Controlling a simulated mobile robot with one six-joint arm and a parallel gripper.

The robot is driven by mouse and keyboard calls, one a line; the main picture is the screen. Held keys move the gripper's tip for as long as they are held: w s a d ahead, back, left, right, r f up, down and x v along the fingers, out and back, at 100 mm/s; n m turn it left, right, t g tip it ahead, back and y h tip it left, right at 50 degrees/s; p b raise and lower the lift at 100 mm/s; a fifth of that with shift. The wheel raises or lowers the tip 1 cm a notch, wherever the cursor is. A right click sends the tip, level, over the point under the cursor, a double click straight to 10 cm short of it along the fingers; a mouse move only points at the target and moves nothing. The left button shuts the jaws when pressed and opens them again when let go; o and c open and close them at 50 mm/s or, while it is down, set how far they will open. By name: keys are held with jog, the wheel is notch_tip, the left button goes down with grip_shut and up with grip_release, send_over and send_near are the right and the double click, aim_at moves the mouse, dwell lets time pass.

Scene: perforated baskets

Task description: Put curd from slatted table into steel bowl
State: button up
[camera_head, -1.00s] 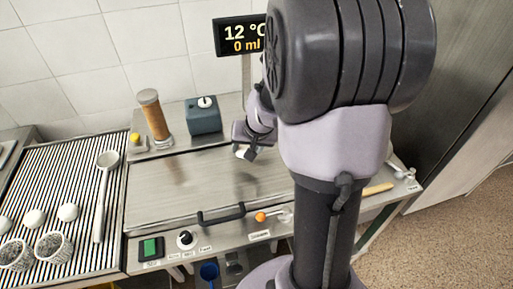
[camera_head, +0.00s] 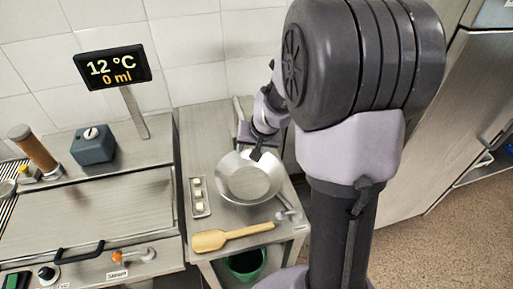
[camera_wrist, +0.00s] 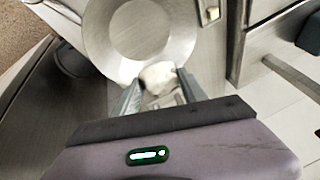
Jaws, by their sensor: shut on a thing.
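The steel bowl (camera_head: 248,180) stands on the steel table to the right of the machine; its rim and inside also show in the wrist view (camera_wrist: 142,32). My gripper (camera_head: 256,153) is at the bowl's far edge in the head view. In the wrist view my gripper (camera_wrist: 158,90) is shut on a white lump of curd (camera_wrist: 158,77), held between its fingertips at the bowl's near rim. I cannot tell how high the curd is above the rim. The slatted table (camera_head: 8,208) shows only as a striped sliver at the left edge of the head view.
A small tray with white cubes (camera_head: 199,197) lies left of the bowl. A wooden spatula (camera_head: 232,236) lies in front of it. The lidded machine (camera_head: 120,215), a blue-grey box (camera_head: 93,145) and a display (camera_head: 112,68) stand left. A green bucket (camera_head: 246,264) is below the table.

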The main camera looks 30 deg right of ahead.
jog(key=b, duration=0.8)
send_over(251, 184)
notch_tip(251, 184, down, 11)
jog(key=shift+r, duration=0.15)
jog(key=o, duration=1.5)
jog(key=shift+c, duration=0.2)
jog(key=shift+r, duration=0.1)
notch_tip(251, 184, up, 7)
jog(key=p, duration=0.6)
jog(key=shift+r, duration=0.2)
jog(key=shift+f+b, duration=0.25)
jog(key=shift+b, duration=0.05)
